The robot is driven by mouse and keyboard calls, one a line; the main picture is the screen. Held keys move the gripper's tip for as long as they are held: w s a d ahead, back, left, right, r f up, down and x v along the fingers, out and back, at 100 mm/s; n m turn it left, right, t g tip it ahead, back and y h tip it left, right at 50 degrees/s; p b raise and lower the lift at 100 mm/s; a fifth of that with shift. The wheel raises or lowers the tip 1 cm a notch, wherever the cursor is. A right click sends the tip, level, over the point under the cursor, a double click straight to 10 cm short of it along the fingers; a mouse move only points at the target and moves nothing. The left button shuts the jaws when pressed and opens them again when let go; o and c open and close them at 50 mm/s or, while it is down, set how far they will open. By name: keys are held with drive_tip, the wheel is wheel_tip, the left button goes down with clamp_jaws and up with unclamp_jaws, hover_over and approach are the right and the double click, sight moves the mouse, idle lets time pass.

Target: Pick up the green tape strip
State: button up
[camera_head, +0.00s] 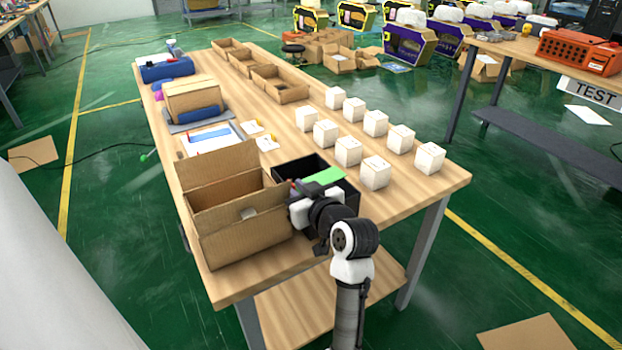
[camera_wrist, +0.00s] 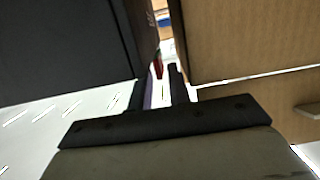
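The green tape strip (camera_head: 323,177) lies flat across the top of the black box (camera_head: 290,169) at the table's near right. My gripper (camera_head: 297,196) is low in the narrow space between the black box and the open cardboard box (camera_head: 245,232), left of the strip. In the wrist view, my gripper's two fingers (camera_wrist: 160,90) stand a little apart with a bright gap between them. The dark wall (camera_wrist: 65,55) of the black box is on the left and the cardboard wall (camera_wrist: 245,40) is on the right. The strip does not show in the wrist view.
Several white boxes (camera_head: 375,173) stand in rows to the right. A white sheet with blue (camera_head: 209,139) and a closed cardboard carton (camera_head: 192,98) are behind the open box. Cardboard trays (camera_head: 279,85) line the far side. The right table edge is clear.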

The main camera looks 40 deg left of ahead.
drive_tip(key=shift+w+a+f, duration=0.1)
drive_tip(key=shift+w+a, duration=0.05)
drive_tip(key=shift+a, duration=0.3)
drive_tip(key=shift+c, duration=0.2)
clamp_jaws()
